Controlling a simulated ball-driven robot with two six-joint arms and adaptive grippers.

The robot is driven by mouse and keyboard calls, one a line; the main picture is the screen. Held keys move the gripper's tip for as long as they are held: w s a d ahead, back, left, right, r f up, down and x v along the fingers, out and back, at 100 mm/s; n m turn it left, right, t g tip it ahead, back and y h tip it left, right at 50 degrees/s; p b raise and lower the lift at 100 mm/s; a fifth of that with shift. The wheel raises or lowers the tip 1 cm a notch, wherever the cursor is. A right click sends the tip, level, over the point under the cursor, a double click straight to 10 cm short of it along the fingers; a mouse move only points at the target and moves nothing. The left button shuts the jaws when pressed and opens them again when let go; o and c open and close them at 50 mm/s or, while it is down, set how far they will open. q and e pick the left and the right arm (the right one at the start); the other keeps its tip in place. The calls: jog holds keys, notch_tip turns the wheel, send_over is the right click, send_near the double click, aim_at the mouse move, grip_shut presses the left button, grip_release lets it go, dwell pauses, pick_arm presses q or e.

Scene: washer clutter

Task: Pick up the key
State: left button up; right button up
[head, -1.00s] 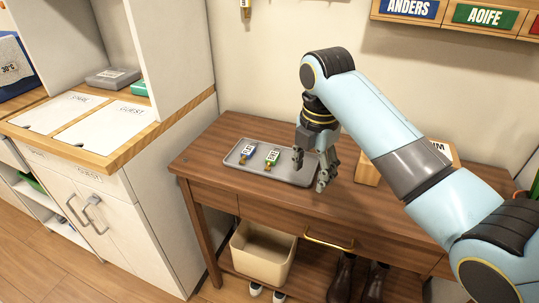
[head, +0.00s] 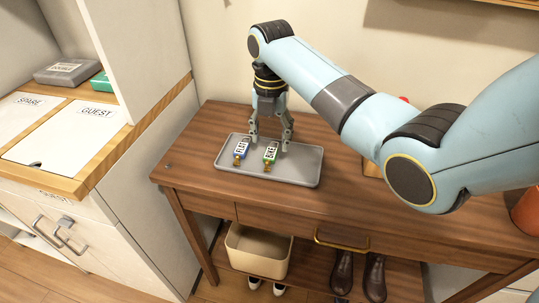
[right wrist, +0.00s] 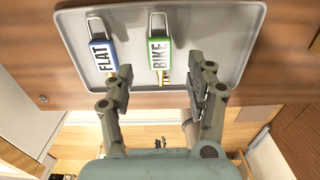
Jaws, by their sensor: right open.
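A grey tray (head: 302,170) lies on the wooden table and holds two tagged keys. The green-tagged key (head: 270,152) reads BIKE in the right wrist view (right wrist: 160,54). The blue-tagged key (head: 241,150) reads FLAT in the right wrist view (right wrist: 99,55). My right gripper (head: 269,143) points down over the tray, open and empty. In the right wrist view its two fingers (right wrist: 161,75) stand on either side of the green-tagged key's lower part, with the blue tag outside the left finger. I cannot tell its exact height above the tray. My left gripper is not in view.
A white cabinet with a GUEST panel (head: 65,135) stands to the left. A beige bin (head: 258,252) and dark shoes (head: 343,272) sit below the table. The wall is close behind.

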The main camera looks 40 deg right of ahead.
aim_at(271, 153)
notch_tip(271, 153, down, 4)
jog(key=shift+f, duration=0.25)
jog(key=shift+c, duration=2.9)
jog(key=c, duration=0.5)
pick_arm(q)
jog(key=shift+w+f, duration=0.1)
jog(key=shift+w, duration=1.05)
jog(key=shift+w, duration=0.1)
